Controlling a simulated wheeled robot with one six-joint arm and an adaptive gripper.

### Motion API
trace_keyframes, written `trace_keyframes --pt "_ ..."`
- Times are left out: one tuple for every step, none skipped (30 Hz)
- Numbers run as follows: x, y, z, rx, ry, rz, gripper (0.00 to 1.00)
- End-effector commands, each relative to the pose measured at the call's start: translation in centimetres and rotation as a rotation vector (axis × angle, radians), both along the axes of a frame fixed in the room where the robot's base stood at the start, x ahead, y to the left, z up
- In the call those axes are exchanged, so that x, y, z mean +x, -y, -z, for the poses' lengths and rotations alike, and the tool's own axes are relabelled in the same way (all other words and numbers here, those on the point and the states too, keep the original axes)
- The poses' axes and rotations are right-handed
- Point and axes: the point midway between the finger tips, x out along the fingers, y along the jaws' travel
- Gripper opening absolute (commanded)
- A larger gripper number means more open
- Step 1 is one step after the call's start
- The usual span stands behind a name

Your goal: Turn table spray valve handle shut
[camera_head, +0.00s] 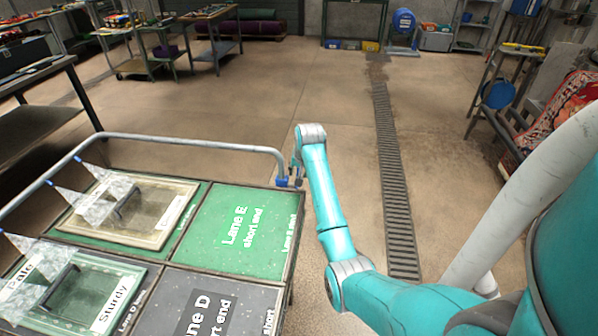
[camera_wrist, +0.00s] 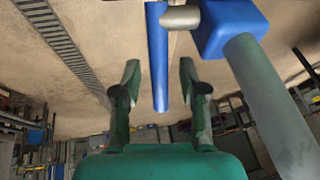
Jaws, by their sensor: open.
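The blue valve handle (camera_wrist: 157,45) is a long, flat lever in the wrist view. It lies between the two fingers of my gripper (camera_wrist: 159,72), which is open. A gap shows on each side of the handle, and I see no finger touching it. The blue valve body (camera_wrist: 228,28) with a grey stub joins a grey pipe (camera_wrist: 268,95) to the right. In the head view the blue valve (camera_head: 282,181) sits at the pipe's right end by the table's far right corner. My arm's end is beside it, and my fingers are mostly hidden there.
The spray table (camera_head: 244,232) carries green and dark lane panels and two framed pieces. Pale spray cones (camera_head: 96,205) fall from blue nozzles on the grey pipe (camera_head: 180,141). A floor drain grate (camera_head: 393,170) runs right of my arm.

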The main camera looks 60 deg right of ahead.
Motion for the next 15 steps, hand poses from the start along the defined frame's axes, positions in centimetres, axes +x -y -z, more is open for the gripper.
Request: trace_keyframes --pt "0.0 0.01 -0.01 0.0 0.0 0.0 0.42" --pt "0.0 0.0 -0.02 0.0 0.0 0.0 0.42" --pt "0.0 0.0 -0.02 0.0 0.0 0.0 0.32" --pt "0.0 0.0 -0.02 0.0 0.0 0.0 0.25" --pt "0.0 0.0 -0.02 0.0 0.0 0.0 0.17" --pt "-0.01 -0.01 -0.02 0.0 0.0 0.0 0.07" --pt "0.0 0.0 -0.02 0.0 0.0 0.0 0.0" --pt "0.0 0.0 -0.02 0.0 0.0 0.0 0.0" --pt "-0.01 0.0 -0.03 0.0 0.0 0.0 0.0" --pt "-0.01 0.0 -0.03 0.0 0.0 0.0 0.0" --pt "-0.01 0.0 -0.03 0.0 0.0 0.0 0.0" --pt "-0.01 0.0 -0.03 0.0 0.0 0.0 0.0" --pt "-0.01 0.0 -0.03 0.0 0.0 0.0 0.0" --pt "-0.01 -0.01 -0.03 0.0 0.0 0.0 0.0" --pt "-0.01 -0.01 -0.03 -0.001 0.0 0.0 0.0"
